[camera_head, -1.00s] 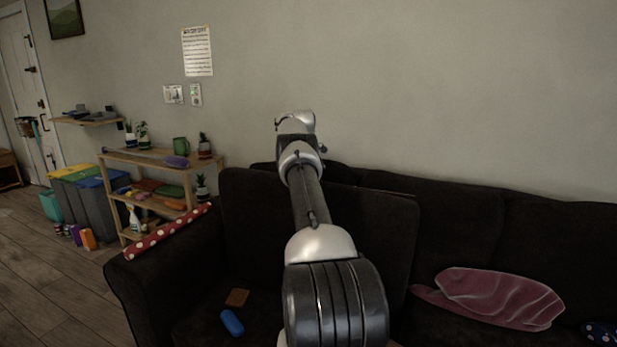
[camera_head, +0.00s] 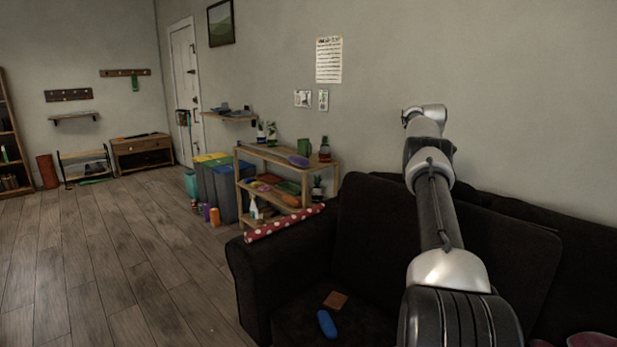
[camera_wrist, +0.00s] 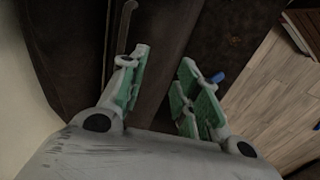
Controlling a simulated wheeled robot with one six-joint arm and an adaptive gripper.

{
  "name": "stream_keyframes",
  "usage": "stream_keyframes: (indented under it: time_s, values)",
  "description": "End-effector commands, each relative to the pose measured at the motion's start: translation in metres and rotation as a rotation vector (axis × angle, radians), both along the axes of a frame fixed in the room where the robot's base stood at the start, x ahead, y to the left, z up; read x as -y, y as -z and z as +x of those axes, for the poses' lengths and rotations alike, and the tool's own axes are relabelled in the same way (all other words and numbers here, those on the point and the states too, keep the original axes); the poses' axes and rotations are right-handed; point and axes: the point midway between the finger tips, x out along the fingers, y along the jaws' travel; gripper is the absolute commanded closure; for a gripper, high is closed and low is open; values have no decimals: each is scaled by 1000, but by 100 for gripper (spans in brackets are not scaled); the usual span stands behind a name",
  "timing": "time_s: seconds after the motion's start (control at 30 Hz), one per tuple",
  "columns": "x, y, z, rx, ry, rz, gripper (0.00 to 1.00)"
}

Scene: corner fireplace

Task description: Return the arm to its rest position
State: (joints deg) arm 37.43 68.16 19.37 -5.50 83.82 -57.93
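My arm (camera_head: 436,205) reaches up and forward over the dark sofa in the head view. The gripper itself cannot be made out there, at the far end of the arm. In the wrist view my gripper (camera_wrist: 165,78) has its two green-padded fingers apart, with a clear gap between them. Nothing is held in the gap; dark sofa surface shows behind it. A small blue thing (camera_wrist: 217,77) shows just beside the right finger, partly hidden by it.
The dark sofa (camera_head: 365,232) lies under the arm, with a blue object (camera_head: 327,323) and a brown square (camera_head: 335,300) on its seat. A wooden shelf (camera_head: 262,153) and bins (camera_head: 214,190) stand beyond. Open wooden floor (camera_head: 110,250) lies to the left.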

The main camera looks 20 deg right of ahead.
Motion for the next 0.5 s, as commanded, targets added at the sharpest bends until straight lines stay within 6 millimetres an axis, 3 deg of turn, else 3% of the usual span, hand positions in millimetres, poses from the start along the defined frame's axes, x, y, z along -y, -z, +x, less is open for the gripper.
stream_keyframes:
  time_s: [0.17, 0.27, 0.37, 0.5]
  values:
    - [-7, -11, 4, 7, 2, -1, 68]
    - [-30, -41, 12, 26, 11, -2, 68]
    - [-72, -88, 20, 55, 28, 0, 68]
    - [-146, -152, 12, 101, 63, 13, 68]
